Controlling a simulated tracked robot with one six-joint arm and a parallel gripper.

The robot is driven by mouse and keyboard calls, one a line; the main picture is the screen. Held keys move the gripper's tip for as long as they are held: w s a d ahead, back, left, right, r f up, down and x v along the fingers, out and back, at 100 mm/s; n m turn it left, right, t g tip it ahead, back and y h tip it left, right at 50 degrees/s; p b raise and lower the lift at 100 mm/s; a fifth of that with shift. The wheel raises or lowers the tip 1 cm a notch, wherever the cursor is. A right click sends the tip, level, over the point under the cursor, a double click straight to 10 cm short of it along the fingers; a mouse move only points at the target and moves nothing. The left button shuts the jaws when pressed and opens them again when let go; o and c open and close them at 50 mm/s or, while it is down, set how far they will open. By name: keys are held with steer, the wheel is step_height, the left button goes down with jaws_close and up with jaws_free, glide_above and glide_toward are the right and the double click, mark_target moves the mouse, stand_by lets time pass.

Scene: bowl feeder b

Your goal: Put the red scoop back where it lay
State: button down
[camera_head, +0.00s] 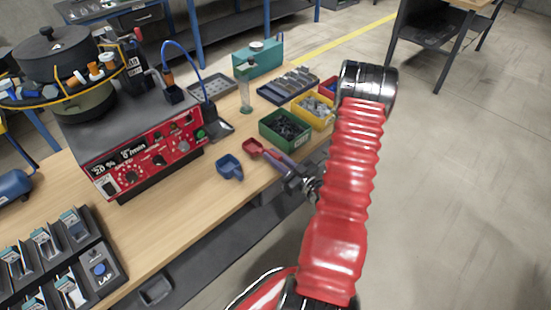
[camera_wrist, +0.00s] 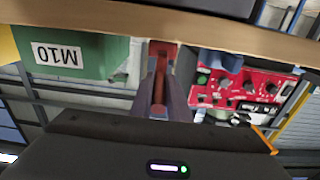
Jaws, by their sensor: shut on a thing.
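The red scoop (camera_head: 252,147) is near the front edge of the wooden bench in the head view, between the blue scoop and the green bin. My gripper (camera_head: 276,158) is shut on its handle, reaching in from the right over the bench edge. In the wrist view the red scoop (camera_wrist: 161,50) shows between and beyond my gripper's fingers (camera_wrist: 160,92), its bowl seen edge-on. I cannot tell whether the scoop touches the bench top.
A blue scoop (camera_head: 229,168) lies on the bench left of the red one. A green bin (camera_head: 284,130), also in the wrist view (camera_wrist: 80,57), and a yellow bin (camera_head: 313,110) stand close on the right. The red-fronted feeder controller (camera_head: 150,155) stands left. Bare wood lies around the scoops.

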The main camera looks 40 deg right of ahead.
steer(key=shift+f, duration=0.6)
steer(key=c, duration=1.7)
jaws_free()
steer(key=shift+s+d+f, duration=0.1)
steer(key=shift+s+d, duration=0.05)
steer(key=shift+s, duration=5.85)
steer(key=shift+f, duration=0.1)
